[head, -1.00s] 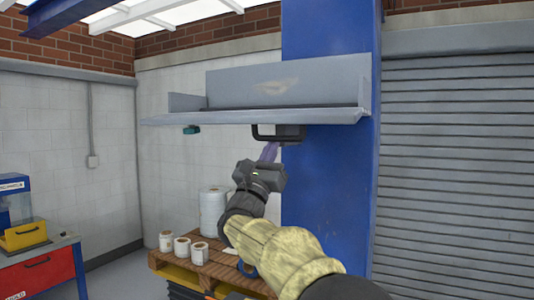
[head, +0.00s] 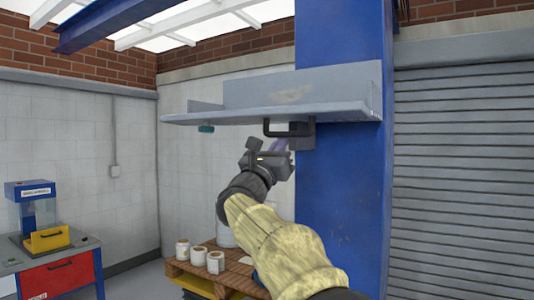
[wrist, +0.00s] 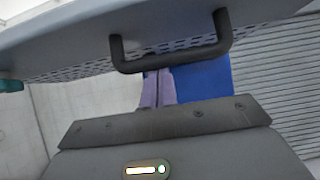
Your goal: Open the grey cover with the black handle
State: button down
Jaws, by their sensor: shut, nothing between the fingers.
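The grey cover (head: 300,90) is a wide flat panel raised high beside the blue column, with its underside partly showing. Its black handle (head: 288,133) hangs below the front edge; it also shows in the wrist view (wrist: 172,58) as a black bar with two posts. My gripper (head: 280,146) is just below the handle, its purple fingers pointing up. In the wrist view the fingers (wrist: 158,88) are together, behind and below the handle bar as seen, holding nothing. I cannot tell whether they touch the handle.
A blue column (head: 340,200) stands right behind my gripper, with a grey roller shutter (head: 465,180) to its right. A red and blue bench (head: 60,275) is at the left.

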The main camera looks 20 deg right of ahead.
jog(key=shift+s+a+r, duration=0.1)
jog(key=shift+r, duration=0.05)
dwell(0.4)
notch_tip(320, 180, down, 4)
jog(key=w+d+b, duration=0.2)
jog(key=b, duration=0.2)
jog(key=r+b+v, duration=0.1)
jog(key=b+v, duration=0.3)
jog(key=v, duration=0.5)
jog(key=shift+s+a+r, duration=0.15)
jog(key=shift+s+a, duration=0.25)
